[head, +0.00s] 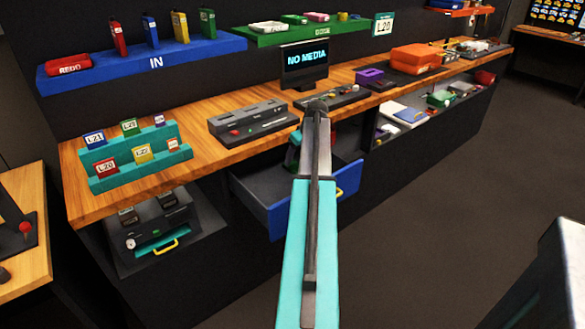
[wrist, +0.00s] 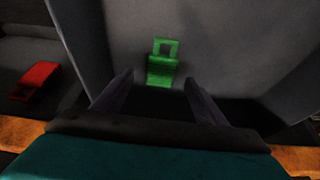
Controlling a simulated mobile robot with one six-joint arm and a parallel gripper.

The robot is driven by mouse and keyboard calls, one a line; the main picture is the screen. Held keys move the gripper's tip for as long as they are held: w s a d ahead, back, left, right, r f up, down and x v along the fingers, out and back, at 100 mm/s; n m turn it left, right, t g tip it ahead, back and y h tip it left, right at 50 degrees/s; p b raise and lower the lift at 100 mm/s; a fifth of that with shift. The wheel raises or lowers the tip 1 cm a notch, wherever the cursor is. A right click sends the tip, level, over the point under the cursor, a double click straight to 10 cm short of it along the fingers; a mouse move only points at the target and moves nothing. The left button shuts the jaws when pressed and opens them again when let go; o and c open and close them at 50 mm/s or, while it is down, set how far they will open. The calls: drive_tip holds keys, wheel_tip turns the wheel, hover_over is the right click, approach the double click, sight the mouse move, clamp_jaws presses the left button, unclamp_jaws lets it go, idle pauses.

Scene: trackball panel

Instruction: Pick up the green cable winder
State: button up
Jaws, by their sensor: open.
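The green cable winder (wrist: 162,65) shows in the wrist view as a bright green piece with a square opening near its top. It lies on a grey surface that looks like the inside of a drawer. My gripper (wrist: 159,78) is open, with one dark finger on each side of the winder's lower end in the picture. The fingers look apart from it, and the gap in depth is hard to judge. In the head view my arm hides most of my gripper, and I cannot make out the winder there.
An open blue drawer (head: 267,205) juts out below the wooden counter (head: 215,155), partly behind my arm. A red object (wrist: 36,80) lies at left in the wrist view, beyond a dark wall. A grey control box (head: 248,120) and a monitor (head: 304,65) stand on the counter.

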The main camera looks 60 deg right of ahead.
sight(293, 165)
drive_tip(key=shift+p+x, duration=0.3)
drive_tip(key=shift+x, duration=2.1)
drive_tip(key=shift+w+a, duration=0.1)
drive_tip(key=shift+c, duration=0.2)
drive_tip(key=c, duration=1.1)
